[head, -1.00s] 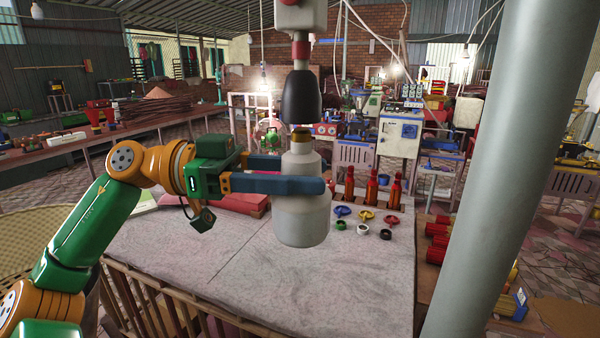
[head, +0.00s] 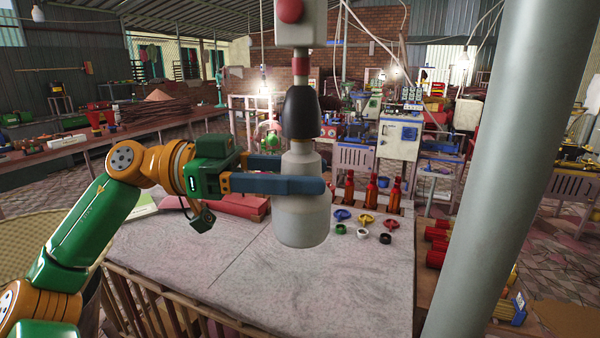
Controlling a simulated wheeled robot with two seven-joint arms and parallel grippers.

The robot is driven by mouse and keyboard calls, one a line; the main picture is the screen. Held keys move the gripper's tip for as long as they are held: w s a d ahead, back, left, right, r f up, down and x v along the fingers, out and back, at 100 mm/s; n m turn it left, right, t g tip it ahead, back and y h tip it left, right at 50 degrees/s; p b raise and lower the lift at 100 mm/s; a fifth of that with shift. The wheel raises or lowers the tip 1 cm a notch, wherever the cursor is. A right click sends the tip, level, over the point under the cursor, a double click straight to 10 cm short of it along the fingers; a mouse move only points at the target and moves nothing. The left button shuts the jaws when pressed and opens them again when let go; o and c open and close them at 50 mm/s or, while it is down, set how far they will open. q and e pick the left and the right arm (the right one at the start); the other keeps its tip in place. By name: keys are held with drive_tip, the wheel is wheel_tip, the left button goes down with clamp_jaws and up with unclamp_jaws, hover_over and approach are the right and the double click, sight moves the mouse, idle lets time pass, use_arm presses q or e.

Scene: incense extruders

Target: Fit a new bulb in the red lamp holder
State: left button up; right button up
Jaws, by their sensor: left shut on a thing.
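The bulb (head: 301,218) is large, matte white and bottle-shaped, and stands upright in the air above the table. My left gripper (head: 312,180) is shut on its middle, with one blue finger across the front and the other partly hidden behind it. The black lamp holder (head: 301,112), with a red band (head: 301,66) above it, hangs from a grey box with a red knob. My right gripper is not in view.
A pale table (head: 215,258) lies below, mostly clear in front. Red bottles (head: 372,190) and small coloured rings (head: 367,215) stand at its back right. A thick grey post (head: 480,180) rises on the right. Pink slabs (head: 240,203) lie behind my left gripper.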

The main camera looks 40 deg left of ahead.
use_arm(q)
drive_tip(key=shift+r, duration=0.25)
idle(0.4)
drive_tip(key=shift+n+t+y+b, duration=0.4)
drive_tip(key=shift+n+t+b, duration=0.15)
drive_tip(key=shift+b, duration=0.65)
drive_tip(key=shift+n+t+y+b, duration=0.3)
drive_tip(key=shift+t+b, duration=0.15)
drive_tip(key=shift+b, duration=0.35)
drive_tip(key=shift+a+r, duration=0.1)
drive_tip(key=shift+n+t+y+b, duration=0.4)
drive_tip(key=shift+t+b, duration=0.1)
drive_tip(key=shift+b, duration=0.4)
